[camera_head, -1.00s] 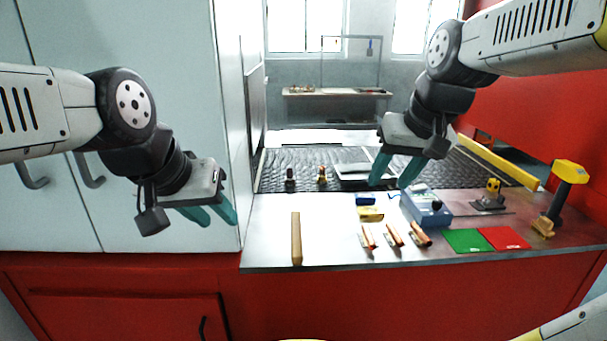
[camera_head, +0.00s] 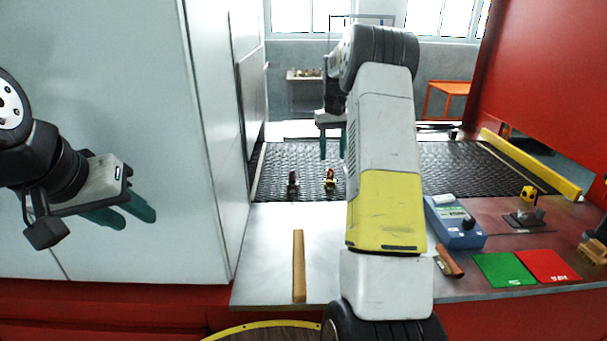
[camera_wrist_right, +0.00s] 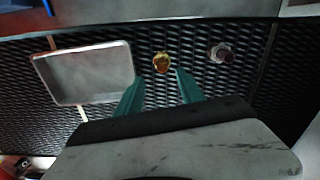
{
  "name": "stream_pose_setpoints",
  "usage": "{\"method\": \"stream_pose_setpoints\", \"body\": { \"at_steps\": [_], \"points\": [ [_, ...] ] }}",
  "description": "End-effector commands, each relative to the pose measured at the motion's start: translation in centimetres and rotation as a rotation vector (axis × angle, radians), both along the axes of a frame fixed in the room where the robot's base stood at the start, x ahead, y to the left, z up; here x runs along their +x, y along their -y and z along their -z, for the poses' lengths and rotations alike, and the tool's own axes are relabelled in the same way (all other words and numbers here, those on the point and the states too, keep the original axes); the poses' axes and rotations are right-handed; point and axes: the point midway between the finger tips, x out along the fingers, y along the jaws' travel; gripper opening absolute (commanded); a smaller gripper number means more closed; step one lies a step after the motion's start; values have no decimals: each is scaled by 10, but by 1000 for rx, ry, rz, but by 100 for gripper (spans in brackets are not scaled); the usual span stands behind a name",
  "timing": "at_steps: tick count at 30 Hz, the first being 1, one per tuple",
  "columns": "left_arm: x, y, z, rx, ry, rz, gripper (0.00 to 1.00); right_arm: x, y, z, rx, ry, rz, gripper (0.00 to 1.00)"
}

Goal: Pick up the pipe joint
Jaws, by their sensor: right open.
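Two small fittings stand on the black mesh belt (camera_head: 440,170). One is brass-coloured (camera_head: 329,179), also in the right wrist view (camera_wrist_right: 161,62). The other is darker, grey and reddish (camera_head: 293,182), also in the wrist view (camera_wrist_right: 222,54). I cannot tell for certain which is the pipe joint. My right gripper (camera_head: 333,150) is open above the belt. In the wrist view its fingertips (camera_wrist_right: 157,80) frame the brass-coloured fitting, apart from it, with nothing between them. My left gripper (camera_head: 130,213) is open and empty in front of the pale cabinet.
A metal tray (camera_wrist_right: 88,72) lies on the belt beside the brass-coloured fitting. The metal table holds a wooden bar (camera_head: 298,265), a blue device (camera_head: 455,225), a green card (camera_head: 504,270) and a red card (camera_head: 548,266). My right arm hides the table's middle.

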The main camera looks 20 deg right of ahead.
Motion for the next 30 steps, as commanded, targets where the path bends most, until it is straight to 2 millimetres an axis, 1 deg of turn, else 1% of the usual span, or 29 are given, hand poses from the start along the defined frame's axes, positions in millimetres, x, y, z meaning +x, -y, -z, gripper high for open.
{"method": "stream_pose_setpoints", "body": {
  "at_steps": [8,15,18,25,29,30],
  "points": [
    [0,0,0,0,0,0,36,-2,-3,32,1,-4,0,45],
    [0,0,0,0,0,0,36,-4,-6,67,1,-3,0,45],
    [0,0,0,0,0,0,36,-4,-6,73,1,-1,0,45],
    [0,0,0,0,0,0,36,-4,-6,73,1,1,0,45],
    [0,0,0,0,0,0,36,-4,-6,73,1,1,0,20],
    [0,0,0,0,0,0,36,-4,-6,73,1,1,0,12]
  ]
}}
